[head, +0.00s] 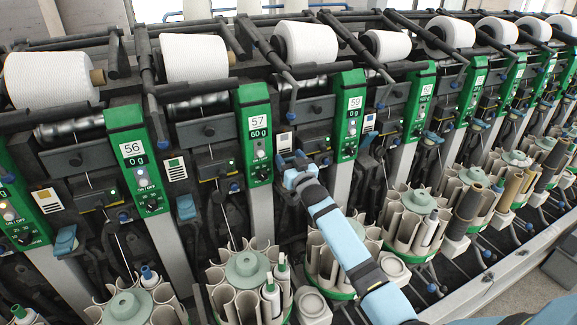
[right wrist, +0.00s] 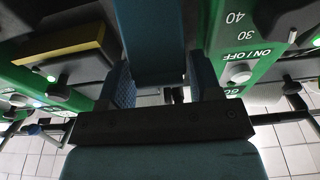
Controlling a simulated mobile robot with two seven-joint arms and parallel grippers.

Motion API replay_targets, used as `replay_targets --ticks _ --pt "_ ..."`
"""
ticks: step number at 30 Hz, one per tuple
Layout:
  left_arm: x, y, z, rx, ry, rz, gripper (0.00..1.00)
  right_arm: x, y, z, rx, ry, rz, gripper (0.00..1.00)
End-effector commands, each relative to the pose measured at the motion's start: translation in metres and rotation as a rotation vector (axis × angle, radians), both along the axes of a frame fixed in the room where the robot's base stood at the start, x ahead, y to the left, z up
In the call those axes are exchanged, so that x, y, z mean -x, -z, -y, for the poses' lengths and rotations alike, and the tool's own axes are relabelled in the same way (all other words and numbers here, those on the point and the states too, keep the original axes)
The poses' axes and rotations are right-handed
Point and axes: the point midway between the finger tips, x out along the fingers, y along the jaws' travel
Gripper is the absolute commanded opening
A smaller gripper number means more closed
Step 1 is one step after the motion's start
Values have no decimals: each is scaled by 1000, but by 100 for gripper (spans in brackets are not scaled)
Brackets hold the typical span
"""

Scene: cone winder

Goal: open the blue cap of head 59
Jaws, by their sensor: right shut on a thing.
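The green panel numbered 59 (head: 349,115) stands right of centre in the head view, with the panel numbered 57 (head: 256,135) to its left. My right gripper (head: 293,168) is between these two panels, its light-blue arm coming in from the lower right. It is shut on a blue cap, which shows as a blue block (right wrist: 150,35) between the dark blue fingers in the right wrist view. In the head view my gripper mostly hides this cap, so I cannot tell how far it is tilted. Another blue cap (head: 367,142) sits just right of panel 59. My left gripper is not in view.
Panel 56 (head: 135,155) stands farther left, with a blue cap (head: 186,207) beside it. White yarn cones (head: 305,42) line the top. Free floor (head: 535,290) shows at the lower right.

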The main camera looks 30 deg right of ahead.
Motion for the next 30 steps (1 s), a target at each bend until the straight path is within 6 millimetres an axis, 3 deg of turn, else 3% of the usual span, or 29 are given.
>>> replay_targets --ticks 1,6,17,18,19,30 --pt "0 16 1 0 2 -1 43 2 9 -1 -1 -1 26 16" --pt "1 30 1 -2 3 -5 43 6 9 0 4 1 85 16" --pt "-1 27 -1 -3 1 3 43 8 6 0 6 1 98 16" --pt "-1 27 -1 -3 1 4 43 8 6 0 6 1 97 63" --pt "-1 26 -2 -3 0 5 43 8 6 0 6 1 97 68" --pt "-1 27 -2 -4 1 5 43 13 8 0 6 1 97 68"
